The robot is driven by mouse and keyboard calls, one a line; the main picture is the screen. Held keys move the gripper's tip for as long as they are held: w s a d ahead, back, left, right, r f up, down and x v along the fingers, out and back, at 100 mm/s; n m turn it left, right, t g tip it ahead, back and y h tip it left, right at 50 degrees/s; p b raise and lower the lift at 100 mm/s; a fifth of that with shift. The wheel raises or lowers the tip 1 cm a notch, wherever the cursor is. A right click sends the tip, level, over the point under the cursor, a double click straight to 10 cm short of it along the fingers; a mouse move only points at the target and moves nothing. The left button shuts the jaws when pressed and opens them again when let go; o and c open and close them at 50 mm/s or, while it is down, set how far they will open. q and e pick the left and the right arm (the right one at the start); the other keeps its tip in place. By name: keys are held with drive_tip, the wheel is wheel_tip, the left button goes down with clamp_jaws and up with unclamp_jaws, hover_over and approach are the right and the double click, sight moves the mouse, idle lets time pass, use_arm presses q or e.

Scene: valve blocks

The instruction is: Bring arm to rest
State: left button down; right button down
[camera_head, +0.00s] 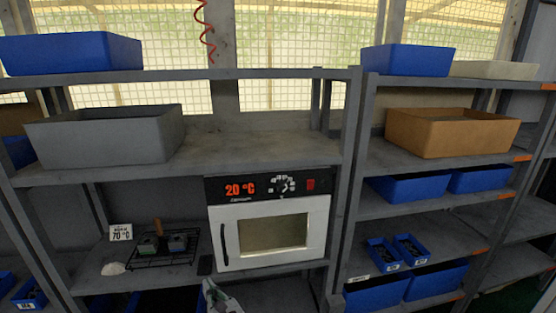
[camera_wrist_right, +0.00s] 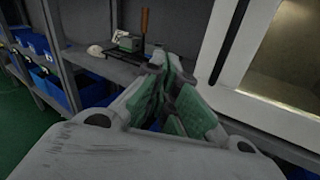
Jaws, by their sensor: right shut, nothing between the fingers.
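My right gripper (camera_head: 218,296) shows at the bottom edge of the head view, below the oven and partly cut off. In the right wrist view my right gripper (camera_wrist_right: 172,85) has its green-padded fingers together with nothing between them. It is in front of the shelf edge, left of the oven door. The white oven (camera_head: 270,229) stands shut on the shelf, its display reading 20 °C; its door also shows in the wrist view (camera_wrist_right: 270,75). My left gripper is not in view.
A grey bin (camera_head: 105,137) is on the shelf above. Blue bins (camera_head: 408,187) and a brown bin (camera_head: 450,132) fill the right shelves.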

drive_tip(key=w+d+f+m+g+h, duration=0.1)
drive_tip(key=w+d+f+m+h, duration=0.2)
drive_tip(key=d+f+m, duration=0.6)
drive_tip(key=w+d+f+m+g+h, duration=0.2)
drive_tip(key=w+d+f+m, duration=0.25)
drive_tip(key=f+m, duration=0.9)
drive_tip(key=s+d+f+m+g+h, duration=0.1)
drive_tip(key=s+d+f+m+h, duration=0.15)
drive_tip(key=d+f+m, duration=0.4)
drive_tip(key=s+d+f+m+g+h, duration=0.1)
drive_tip(key=s+d+f+m, duration=0.3)
drive_tip(key=d+f, duration=0.45)
drive_tip(key=s+d+f+m+g+h, duration=0.1)
drive_tip(key=s+d+f+m+g, duration=0.15)
drive_tip(key=s+d+f, duration=0.7)
drive_tip(key=s+d+f+m+g+h, duration=0.1)
drive_tip(key=s+d+f+m+g, duration=0.15)
drive_tip(key=s+d+f, duration=0.65)
drive_tip(key=s+d+f+m+g+h, duration=0.1)
drive_tip(key=s+f+g, duration=0.1)
drive_tip(key=s, duration=2.8)
drive_tip(key=shift+s+f+m+g, duration=0.3)
drive_tip(key=shift+f+m+g, duration=0.1)
